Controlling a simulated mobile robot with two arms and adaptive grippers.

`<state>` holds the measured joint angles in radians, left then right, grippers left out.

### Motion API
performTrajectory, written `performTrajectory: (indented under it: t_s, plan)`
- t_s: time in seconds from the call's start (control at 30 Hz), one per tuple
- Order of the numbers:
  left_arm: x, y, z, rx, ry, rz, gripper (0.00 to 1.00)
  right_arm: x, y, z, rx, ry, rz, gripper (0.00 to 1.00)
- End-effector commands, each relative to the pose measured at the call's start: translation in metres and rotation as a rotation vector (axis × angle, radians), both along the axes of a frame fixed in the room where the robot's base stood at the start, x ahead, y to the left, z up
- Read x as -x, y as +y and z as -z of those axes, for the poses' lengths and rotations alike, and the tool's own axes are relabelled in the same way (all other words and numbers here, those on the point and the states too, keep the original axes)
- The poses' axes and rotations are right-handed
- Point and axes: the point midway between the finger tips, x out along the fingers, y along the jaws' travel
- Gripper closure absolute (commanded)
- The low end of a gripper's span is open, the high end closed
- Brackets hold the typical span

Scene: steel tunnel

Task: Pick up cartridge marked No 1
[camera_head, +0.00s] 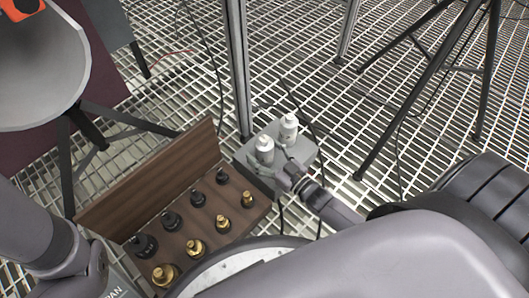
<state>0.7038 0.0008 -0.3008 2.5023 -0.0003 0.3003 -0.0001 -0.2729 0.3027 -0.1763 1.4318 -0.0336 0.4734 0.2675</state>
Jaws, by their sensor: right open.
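Two small white capped cartridges stand upright on a grey block: one nearer (264,149) and one farther back to the right (289,128). Any number on them is too small to read, so I cannot tell which is No 1. The grey block (304,151) is beside the thin metal post. My right gripper (279,171) is open at the block's near side, close to the nearer cartridge; its fingertips are small and partly hard to make out, and I cannot tell whether they touch it. My left arm shows at the lower left, but its gripper is out of view.
A wooden tray with a raised back board (150,178) holds several black and brass knobbed pieces left of the block. A metal post (238,70) rises behind. A white dish (40,85) stands at upper left. Black tripod legs (425,85) stand on the grated floor at right.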

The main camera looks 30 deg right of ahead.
Motion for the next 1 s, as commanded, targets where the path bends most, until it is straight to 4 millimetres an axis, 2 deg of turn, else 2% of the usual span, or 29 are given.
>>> performTrajectory:
  t_s: [0.07, 0.17, 1.0]
  plan:
    - [-0.0003, 0.0000, -0.0003, 0.000, 0.001, 0.000, 1.00, 0.0003, 0.0000, -0.0002, 0.000, 0.000, 0.000, 0.31]
    - [-0.0006, -0.0001, -0.0002, 0.000, 0.002, 0.000, 1.00, 0.0004, -0.0001, -0.0002, 0.000, 0.000, 0.000, 0.37]
    - [-0.0033, -0.0003, -0.0001, 0.000, 0.008, -0.001, 1.00, 0.0007, -0.0003, 0.0002, 0.000, 0.000, 0.000, 0.93]
